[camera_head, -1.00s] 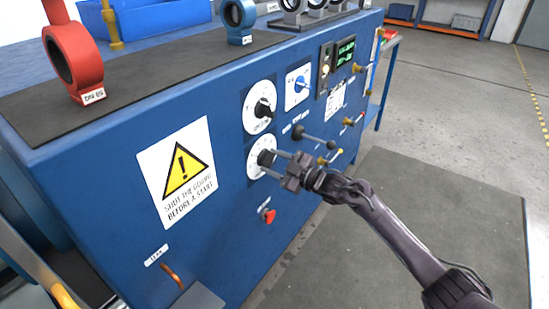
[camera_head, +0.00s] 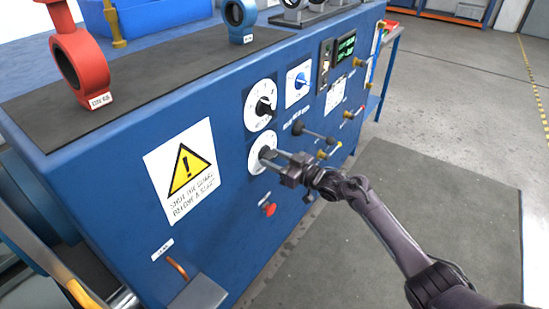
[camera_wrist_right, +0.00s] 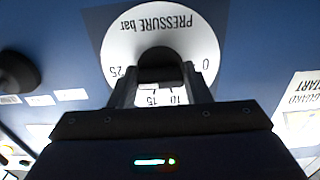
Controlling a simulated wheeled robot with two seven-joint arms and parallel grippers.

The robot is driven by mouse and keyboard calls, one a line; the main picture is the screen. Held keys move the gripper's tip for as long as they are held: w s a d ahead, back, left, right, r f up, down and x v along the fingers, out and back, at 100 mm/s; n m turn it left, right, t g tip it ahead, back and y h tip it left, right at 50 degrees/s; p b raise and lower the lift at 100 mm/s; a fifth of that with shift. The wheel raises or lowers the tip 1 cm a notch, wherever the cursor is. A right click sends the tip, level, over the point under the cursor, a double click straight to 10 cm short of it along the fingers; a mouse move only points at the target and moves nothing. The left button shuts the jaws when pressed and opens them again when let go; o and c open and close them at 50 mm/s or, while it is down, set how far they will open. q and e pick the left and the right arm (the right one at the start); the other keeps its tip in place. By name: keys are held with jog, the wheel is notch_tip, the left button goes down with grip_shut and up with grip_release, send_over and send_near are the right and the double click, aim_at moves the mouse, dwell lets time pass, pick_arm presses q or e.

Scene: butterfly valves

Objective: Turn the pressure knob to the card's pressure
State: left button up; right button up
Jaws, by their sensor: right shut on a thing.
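The pressure knob is a dark knob (camera_wrist_right: 160,66) on a round white dial (camera_wrist_right: 120,45) marked "PRESSURE bar", upside down in the right wrist view. Scale numbers 0, 10, 15 and 25 show there. In the head view this lower dial (camera_head: 254,163) is on the blue front panel. My right gripper (camera_head: 270,156) is shut on the knob, its fingers on either side of it. The knob's pointer is too hidden to read. A white card (camera_head: 336,96) is on the panel at right; its text is too small to read. My left gripper is not in view.
Above is another white dial (camera_head: 260,104) with a black knob, and a blue switch (camera_head: 299,83). A red button (camera_head: 269,209) is below. The floor mat (camera_head: 430,200) is clear.

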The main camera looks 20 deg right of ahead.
jog(key=shift+f, duration=0.1)
dwell(0.3)
jog(key=o, duration=1)
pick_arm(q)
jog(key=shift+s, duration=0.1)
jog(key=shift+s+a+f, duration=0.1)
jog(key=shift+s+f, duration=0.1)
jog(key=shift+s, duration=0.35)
pick_arm(e)
jog(key=v, duration=0.8)
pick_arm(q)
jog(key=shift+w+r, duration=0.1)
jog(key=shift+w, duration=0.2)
